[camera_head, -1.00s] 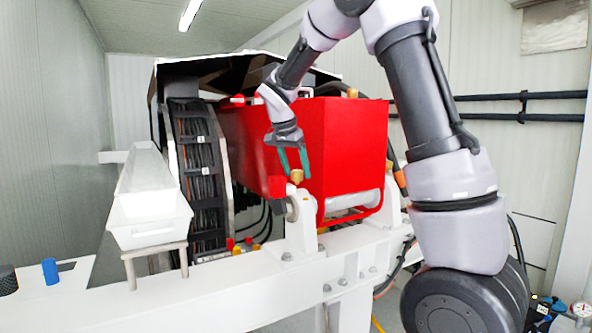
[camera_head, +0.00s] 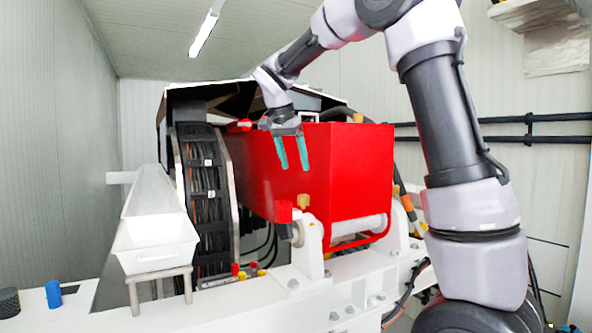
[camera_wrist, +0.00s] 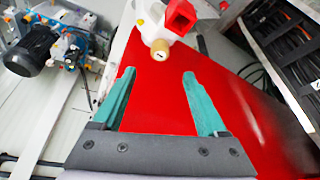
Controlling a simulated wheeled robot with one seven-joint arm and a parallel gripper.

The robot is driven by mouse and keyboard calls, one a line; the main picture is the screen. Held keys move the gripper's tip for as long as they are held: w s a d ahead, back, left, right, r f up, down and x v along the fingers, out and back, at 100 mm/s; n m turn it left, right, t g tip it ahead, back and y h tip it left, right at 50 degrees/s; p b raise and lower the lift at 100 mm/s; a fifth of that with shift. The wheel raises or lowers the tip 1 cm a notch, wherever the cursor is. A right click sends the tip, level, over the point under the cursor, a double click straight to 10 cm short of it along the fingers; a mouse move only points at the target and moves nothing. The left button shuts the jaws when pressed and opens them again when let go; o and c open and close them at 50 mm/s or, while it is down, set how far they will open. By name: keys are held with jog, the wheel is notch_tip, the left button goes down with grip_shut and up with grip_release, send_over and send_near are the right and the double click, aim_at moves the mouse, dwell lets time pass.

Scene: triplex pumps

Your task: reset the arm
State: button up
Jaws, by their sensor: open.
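My gripper (camera_head: 292,152) has two green fingers that point down, apart from each other with nothing between them. In the head view it hangs in front of the upper part of the red box (camera_head: 345,170). In the wrist view my gripper (camera_wrist: 158,88) is open, with the red surface (camera_wrist: 160,110) behind it. A brass-coloured cap (camera_head: 303,201) sits below the fingers on a white bracket, beside a small red block (camera_head: 283,211). In the wrist view the brass cap (camera_wrist: 159,53) lies beyond the fingertips and is not touched.
A white beam (camera_head: 200,305) runs along the front. A white trough (camera_head: 155,235) and a curved cable chain (camera_head: 205,190) stand left. Black pipes (camera_head: 490,129) line the right wall. The wrist view shows a motor (camera_wrist: 30,50) at the upper left.

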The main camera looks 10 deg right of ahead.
jog(key=s+d+r+n+y, duration=0.1)
jog(key=s+d+n+y, duration=0.15)
jog(key=s+d, duration=0.65)
jog(key=s+f+n+t+y, duration=0.1)
jog(key=s+f+t, duration=0.1)
jog(key=s, duration=0.6)
jog(key=s+f+n+t+y, duration=0.1)
jog(key=s+f+t, duration=0.1)
jog(key=s, duration=0.7)
jog(key=shift+s+f+n+y, duration=0.25)
jog(key=shift+f+n+y, duration=0.1)
